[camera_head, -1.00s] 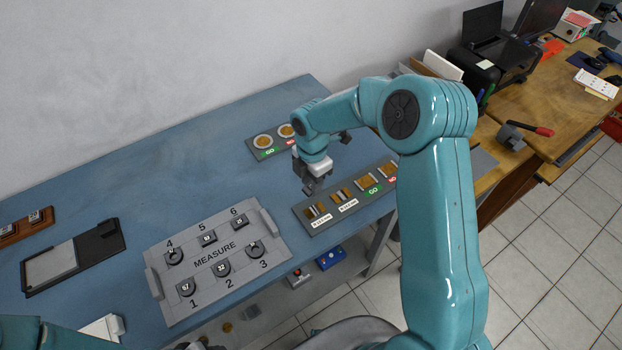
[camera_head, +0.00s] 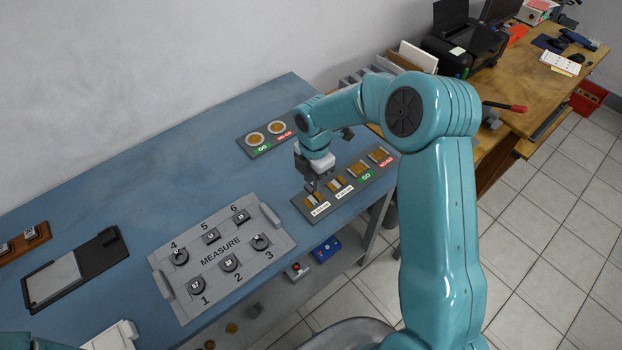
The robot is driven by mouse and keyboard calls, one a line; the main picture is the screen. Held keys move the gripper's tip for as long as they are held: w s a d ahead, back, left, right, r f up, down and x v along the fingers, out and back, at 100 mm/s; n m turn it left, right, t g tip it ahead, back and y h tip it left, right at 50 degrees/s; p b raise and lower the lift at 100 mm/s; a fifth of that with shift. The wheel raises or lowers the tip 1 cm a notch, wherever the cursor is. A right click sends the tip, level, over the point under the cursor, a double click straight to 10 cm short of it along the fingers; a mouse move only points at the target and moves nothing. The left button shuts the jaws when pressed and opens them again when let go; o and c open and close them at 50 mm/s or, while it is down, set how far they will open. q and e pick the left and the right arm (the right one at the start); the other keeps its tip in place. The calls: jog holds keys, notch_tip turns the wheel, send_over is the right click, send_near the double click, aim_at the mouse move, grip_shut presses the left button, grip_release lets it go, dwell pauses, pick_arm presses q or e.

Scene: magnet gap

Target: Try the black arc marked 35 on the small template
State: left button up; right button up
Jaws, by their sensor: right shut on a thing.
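My right gripper (camera_head: 312,186) comes in from the right and points down at the left end of the front gauge board (camera_head: 345,192). It is shut on a small dark piece, apparently the black arc; the fingers mostly hide it and I cannot read its number. The piece is close over the slots with the two white-labelled plates (camera_head: 320,209); whether it touches cannot be told. The label print is too small to read surely. My left gripper is out of view; only a bit of teal arm shows at the lower left.
The grey MEASURE tray (camera_head: 222,292) holds several dark pieces at its numbered places. A second GO/NO-GO board with two round places (camera_head: 254,140) lies behind. A black-framed pad (camera_head: 109,244) and a brown rack (camera_head: 10,254) are at left. The blue table (camera_head: 150,180) is clear between.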

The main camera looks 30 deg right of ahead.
jog(key=shift+w+f, duration=0.1)
jog(key=shift+f, duration=0.05)
jog(key=shift+f+b, duration=0.6)
notch_tip(320, 180, down, 2)
jog(key=shift+f+b, duration=0.15)
jog(key=shift+b, duration=0.65)
jog(key=shift+f+b, duration=0.75)
jog(key=shift+f, duration=0.25)
